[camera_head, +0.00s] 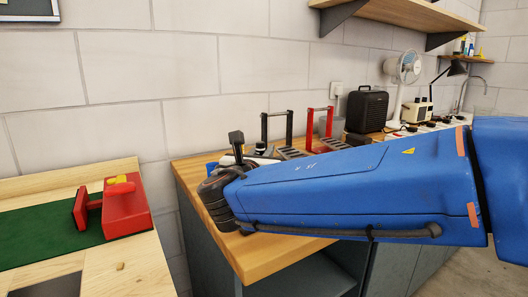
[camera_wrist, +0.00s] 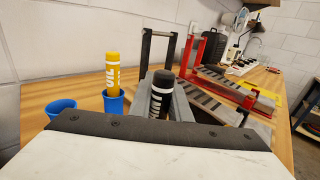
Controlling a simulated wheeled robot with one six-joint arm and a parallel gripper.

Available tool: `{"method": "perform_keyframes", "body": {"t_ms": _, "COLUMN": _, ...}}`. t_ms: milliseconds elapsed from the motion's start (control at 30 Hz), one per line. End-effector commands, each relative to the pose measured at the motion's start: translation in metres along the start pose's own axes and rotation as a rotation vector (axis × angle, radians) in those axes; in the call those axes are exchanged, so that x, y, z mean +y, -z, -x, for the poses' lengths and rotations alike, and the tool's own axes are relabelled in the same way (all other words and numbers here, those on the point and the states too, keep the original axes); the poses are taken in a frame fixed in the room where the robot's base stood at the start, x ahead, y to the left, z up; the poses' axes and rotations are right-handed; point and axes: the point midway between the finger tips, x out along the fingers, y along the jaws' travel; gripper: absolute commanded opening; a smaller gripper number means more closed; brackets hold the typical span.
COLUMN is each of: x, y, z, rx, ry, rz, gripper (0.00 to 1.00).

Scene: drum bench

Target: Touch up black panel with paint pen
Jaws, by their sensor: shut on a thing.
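My gripper (camera_wrist: 161,98) is shut on a black paint pen (camera_wrist: 161,84) with white lettering, held upright between its grey fingers. In the head view my blue arm hides most of the gripper and the pen. A black-framed stand (camera_wrist: 145,46) is just beyond the pen, with a panel partly hidden behind the fingers. A red-framed stand (camera_wrist: 209,50) is to its right, with dark slatted parts at its foot. Both the black stand (camera_head: 289,127) and the red stand (camera_head: 331,120) also show in the head view. I cannot tell which surface is the black panel.
A yellow pen (camera_wrist: 112,75) stands in a blue cup (camera_wrist: 114,104). Another blue cup (camera_wrist: 61,108) to its left looks empty. A red tool (camera_head: 125,211) lies on the left table.

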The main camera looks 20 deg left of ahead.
Motion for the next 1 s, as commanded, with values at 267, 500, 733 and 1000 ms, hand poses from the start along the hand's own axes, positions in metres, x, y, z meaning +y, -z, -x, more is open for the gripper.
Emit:
{"method": "perform_keyframes", "body": {"t_ms": 267, "x": 0.0, "y": 0.001, "z": 0.0, "rx": 0.001, "ry": 0.0, "rz": 0.0, "gripper": 0.07}}
{"method": "perform_keyframes", "body": {"t_ms": 500, "x": 0.0, "y": 0.0, "z": 0.0, "rx": 0.001, "ry": 0.0, "rz": 0.0, "gripper": 0.07}}
{"method": "perform_keyframes", "body": {"t_ms": 733, "x": 0.0, "y": -0.01, "z": 0.0, "rx": 0.001, "ry": 0.0, "rz": -0.001, "gripper": 0.07}}
{"method": "perform_keyframes", "body": {"t_ms": 1000, "x": 0.0, "y": -0.023, "z": 0.0, "rx": 0.0, "ry": 0.0, "rz": -0.001, "gripper": 0.07}}
